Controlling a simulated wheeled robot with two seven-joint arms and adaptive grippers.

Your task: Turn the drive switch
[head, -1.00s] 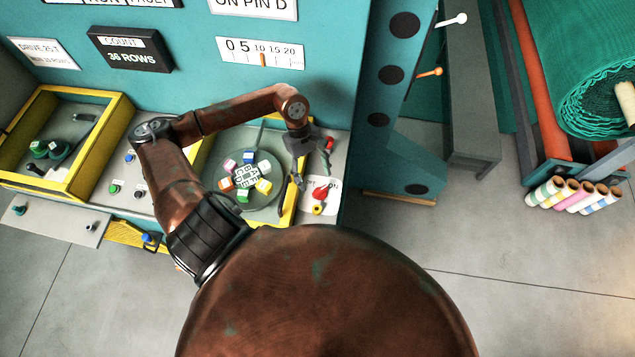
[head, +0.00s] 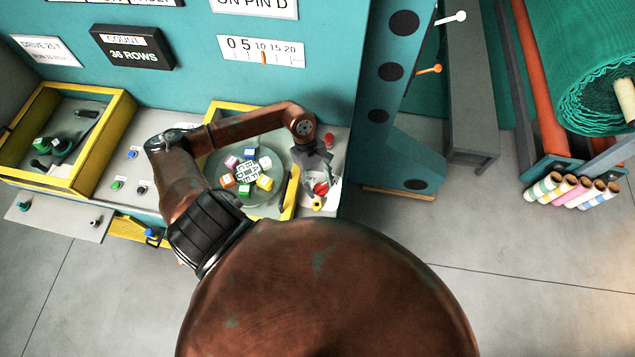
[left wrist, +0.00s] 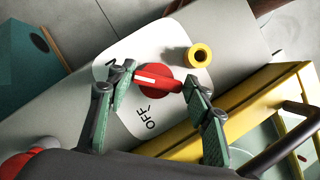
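The drive switch (left wrist: 153,79) is a red knob with a white line on its grip. It sits on a white plate (left wrist: 118,52) lettered OFF, with the other word partly covered. In the head view the red switch (head: 320,188) shows just below my left gripper (head: 313,172). In the left wrist view the two green fingers of my left gripper (left wrist: 159,78) are apart, one on each side of the red knob. The fingertips are very close to it; I cannot tell whether they touch. My right gripper is not in view.
A yellow knob or post (left wrist: 199,55) stands beside the switch. A red button (head: 330,141) is behind the gripper. A yellow-framed tray (head: 222,106) with a round dial of coloured blocks lies left of the switch. The teal machine frame (head: 385,120) rises at right.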

